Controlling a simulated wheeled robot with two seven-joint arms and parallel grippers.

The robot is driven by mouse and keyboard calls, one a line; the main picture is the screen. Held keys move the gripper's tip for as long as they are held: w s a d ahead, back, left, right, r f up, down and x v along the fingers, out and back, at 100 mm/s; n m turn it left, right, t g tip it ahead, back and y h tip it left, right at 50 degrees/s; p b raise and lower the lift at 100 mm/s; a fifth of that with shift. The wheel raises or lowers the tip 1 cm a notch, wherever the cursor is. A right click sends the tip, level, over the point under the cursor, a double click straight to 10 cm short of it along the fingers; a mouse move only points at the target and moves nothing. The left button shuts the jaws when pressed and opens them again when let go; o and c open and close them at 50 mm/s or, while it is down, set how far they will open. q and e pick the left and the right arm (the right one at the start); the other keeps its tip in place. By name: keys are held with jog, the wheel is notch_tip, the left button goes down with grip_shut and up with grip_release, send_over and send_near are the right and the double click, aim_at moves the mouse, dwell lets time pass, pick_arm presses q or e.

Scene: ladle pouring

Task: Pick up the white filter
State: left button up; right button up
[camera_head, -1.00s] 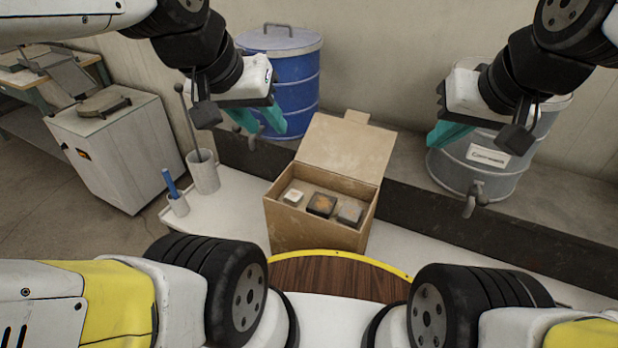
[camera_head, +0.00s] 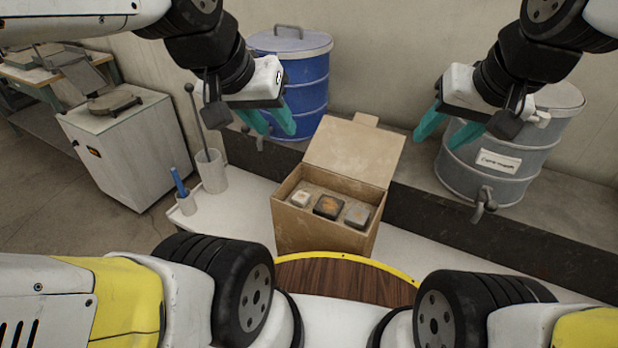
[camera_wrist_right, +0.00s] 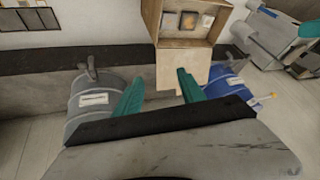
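The white filter (camera_head: 300,198) is a small pale block in the left part of an open cardboard box (camera_head: 320,233). In the right wrist view it appears at the right of the row in the box (camera_wrist_right: 207,20). My left gripper (camera_head: 275,130) is open and empty, with teal fingers pointing down in front of the blue barrel, up and left of the box. My right gripper (camera_head: 437,141) is open and empty, up and right of the box, beside the grey barrel. Its two fingers also show apart in the right wrist view (camera_wrist_right: 159,75).
A dark filter (camera_head: 328,207) and a grey filter (camera_head: 357,214) share the box. Its raised lid (camera_head: 354,151) stands at the back. The blue barrel (camera_head: 302,85) and grey barrel (camera_head: 485,165) stand behind. Cups with a ladle (camera_head: 212,172) and blue stick (camera_head: 186,204) stand left.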

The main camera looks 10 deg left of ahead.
jog(key=w+a+f+m+g, duration=0.1)
jog(key=w+a+f+g, duration=0.15)
jog(key=w+a, duration=0.4)
jog(key=m+g+h, duration=0.2)
jog(key=m+g, duration=0.1)
jog(key=m, duration=0.1)
send_near(301, 196)
jog(key=shift+w+d+f, duration=0.1)
jog(key=shift+w+f, duration=0.2)
jog(key=shift+w, duration=0.1)
jog(key=shift+f, duration=0.35)
jog(key=f, duration=0.7)
jog(key=shift+s+f, duration=0.2)
jog(key=shift+s, duration=0.15)
grip_shut()
